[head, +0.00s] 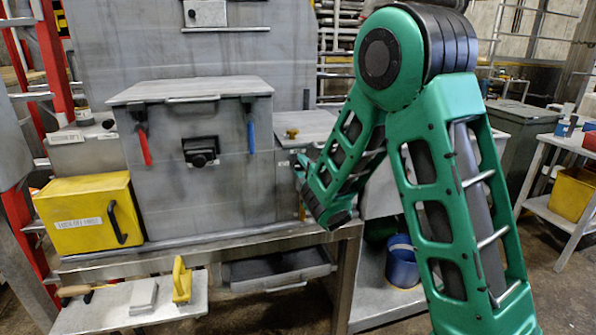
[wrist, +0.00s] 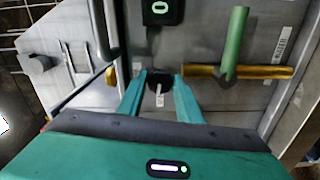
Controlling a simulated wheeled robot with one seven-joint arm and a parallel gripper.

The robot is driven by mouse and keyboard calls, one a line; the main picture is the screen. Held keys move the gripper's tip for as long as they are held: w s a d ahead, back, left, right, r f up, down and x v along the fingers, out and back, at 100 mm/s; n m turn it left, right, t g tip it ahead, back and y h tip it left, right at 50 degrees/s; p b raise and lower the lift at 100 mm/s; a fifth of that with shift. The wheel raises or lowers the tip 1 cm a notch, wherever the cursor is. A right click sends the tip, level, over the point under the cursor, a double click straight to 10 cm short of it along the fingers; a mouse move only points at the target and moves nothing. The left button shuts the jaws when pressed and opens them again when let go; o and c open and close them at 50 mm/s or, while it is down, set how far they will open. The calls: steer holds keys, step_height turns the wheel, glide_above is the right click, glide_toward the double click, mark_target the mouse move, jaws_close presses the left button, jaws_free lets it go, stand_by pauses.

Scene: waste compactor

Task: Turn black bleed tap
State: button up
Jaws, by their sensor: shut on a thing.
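The black bleed tap (wrist: 159,79) is in the middle of the wrist view, on a grey metal panel, with a small pale tag hanging below it. My gripper (wrist: 158,73) has its two teal fingers on either side of the tap, closed on it. The fingers hide the tap's sides. In the head view my gripper reaches the right side of the grey compactor box; the tap itself cannot be made out there.
A brass pipe (wrist: 265,72) with a green lever (wrist: 235,42) lies just right of the fingers. A black unit (wrist: 161,10) is above. In the head view, a yellow box (head: 85,215) stands left of the grey compactor (head: 205,110), which has red and blue handles.

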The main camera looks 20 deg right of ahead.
steer(key=shift+f, duration=0.2)
stand_by(0.4)
steer(key=o, duration=1)
steer(key=shift+o, duration=0.2)
steer(key=shift+r, duration=0.1)
